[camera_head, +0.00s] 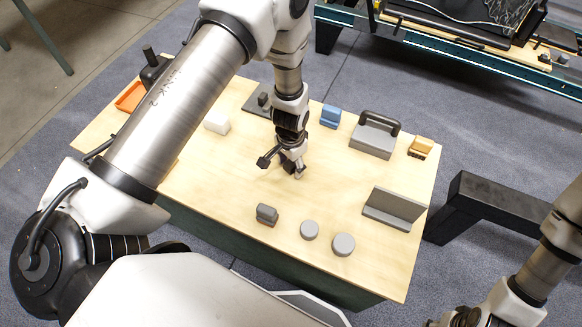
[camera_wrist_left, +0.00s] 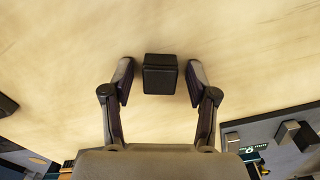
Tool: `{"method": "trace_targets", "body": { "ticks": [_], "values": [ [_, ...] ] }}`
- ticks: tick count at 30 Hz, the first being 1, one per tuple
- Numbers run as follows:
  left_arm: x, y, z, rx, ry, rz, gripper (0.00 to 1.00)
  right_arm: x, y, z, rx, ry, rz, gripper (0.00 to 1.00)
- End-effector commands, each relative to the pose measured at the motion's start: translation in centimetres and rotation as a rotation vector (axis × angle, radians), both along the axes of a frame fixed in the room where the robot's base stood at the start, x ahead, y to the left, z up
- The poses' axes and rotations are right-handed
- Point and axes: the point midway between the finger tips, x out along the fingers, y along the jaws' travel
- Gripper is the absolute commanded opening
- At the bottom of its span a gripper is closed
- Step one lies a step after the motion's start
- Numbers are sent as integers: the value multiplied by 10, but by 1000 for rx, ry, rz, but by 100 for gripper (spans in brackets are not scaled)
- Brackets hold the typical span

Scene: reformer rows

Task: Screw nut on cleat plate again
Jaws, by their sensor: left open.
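My left gripper (camera_head: 282,168) is over the middle of the wooden table, pointing down, its fingers spread. In the left wrist view its two fingers (camera_wrist_left: 160,82) stand apart on either side of a dark square block (camera_wrist_left: 160,74), with a gap on each side. I cannot tell whether this block is the nut. A flat dark grey plate with a small upright block (camera_head: 258,101), perhaps the cleat plate, lies at the table's back, partly hidden behind my left arm. My right gripper (camera_head: 462,318) is only partly in view at the bottom right.
The table (camera_head: 235,190) also holds a white block (camera_head: 217,123), blue block (camera_head: 330,116), handled grey block (camera_head: 374,137), yellow block (camera_head: 420,147), grey angle piece (camera_head: 393,208), dark grey block (camera_head: 267,214) and two grey discs (camera_head: 343,244). An orange tray (camera_head: 130,97) is at left.

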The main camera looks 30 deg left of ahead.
Motion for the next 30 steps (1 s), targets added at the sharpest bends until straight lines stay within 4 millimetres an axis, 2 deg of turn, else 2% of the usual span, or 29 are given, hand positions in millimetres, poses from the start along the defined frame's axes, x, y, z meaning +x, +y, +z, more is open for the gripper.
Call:
{"method": "trace_targets", "body": {
  "ticks": [4, 5, 6, 9, 17, 30],
  "values": [
    [0, 0, 1, 0, 0, 0, 58, 0, 0, 1, 0, 0, 0, 40],
    [0, 0, 1, 0, 0, 0, 55, 0, 0, 1, 0, 0, 0, 40],
    [0, 0, 1, 0, 0, 0, 41, 0, 0, 1, 0, 0, 0, 40],
    [0, 0, 1, 0, 0, 0, 8, 0, 0, 1, 0, 0, 0, 40],
    [0, 0, 5, 0, 0, 0, 8, 0, 0, 5, 0, 0, 0, 40],
    [0, 0, 48, 0, 0, 0, 8, 0, 0, 41, 0, 0, 0, 40]
  ]
}}
